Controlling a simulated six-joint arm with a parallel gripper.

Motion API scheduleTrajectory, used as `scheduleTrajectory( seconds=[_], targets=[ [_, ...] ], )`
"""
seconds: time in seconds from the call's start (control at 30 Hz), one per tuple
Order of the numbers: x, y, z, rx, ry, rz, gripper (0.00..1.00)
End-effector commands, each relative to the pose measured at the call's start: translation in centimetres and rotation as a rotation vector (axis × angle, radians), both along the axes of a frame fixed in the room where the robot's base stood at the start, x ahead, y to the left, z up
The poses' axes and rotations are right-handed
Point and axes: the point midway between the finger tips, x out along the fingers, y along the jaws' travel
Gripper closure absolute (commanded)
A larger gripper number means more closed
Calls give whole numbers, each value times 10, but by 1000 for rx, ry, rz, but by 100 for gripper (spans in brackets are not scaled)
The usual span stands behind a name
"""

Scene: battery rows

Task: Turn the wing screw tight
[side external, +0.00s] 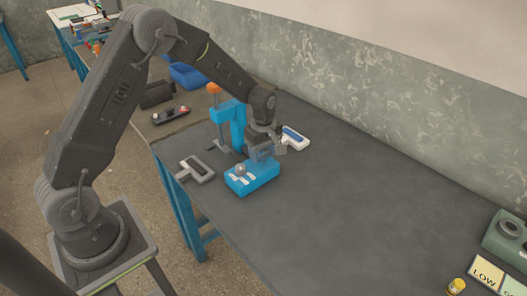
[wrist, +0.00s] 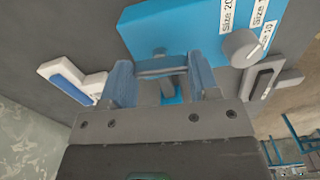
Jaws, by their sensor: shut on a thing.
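A blue block (side external: 252,181) with white size labels stands on the dark bench; it also shows in the wrist view (wrist: 185,22). A round grey knob (side external: 240,169) sits near its labels, seen larger in the wrist view (wrist: 240,47). My gripper (side external: 264,156) points down at the block's far side. In the wrist view, its two blue fingers (wrist: 160,67) are shut on the ends of a grey crossbar, which looks like the wing screw (wrist: 163,65). The fingers are apart from the round knob. The screw is hidden in the side view.
A white-and-blue device (side external: 295,138) lies close behind my gripper, and a grey device (side external: 196,169) lies left of the block. A blue stand with an orange top (side external: 214,89) rises behind.

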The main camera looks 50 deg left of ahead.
Motion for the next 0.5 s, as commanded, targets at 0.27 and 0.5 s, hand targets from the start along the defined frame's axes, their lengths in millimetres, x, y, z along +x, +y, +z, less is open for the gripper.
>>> scheduleTrajectory(
  seconds=[0.27,0.5],
  targets=[
    [0,0,1,0,0,-214,68],
    [0,0,1,0,0,-442,68]
  ],
)
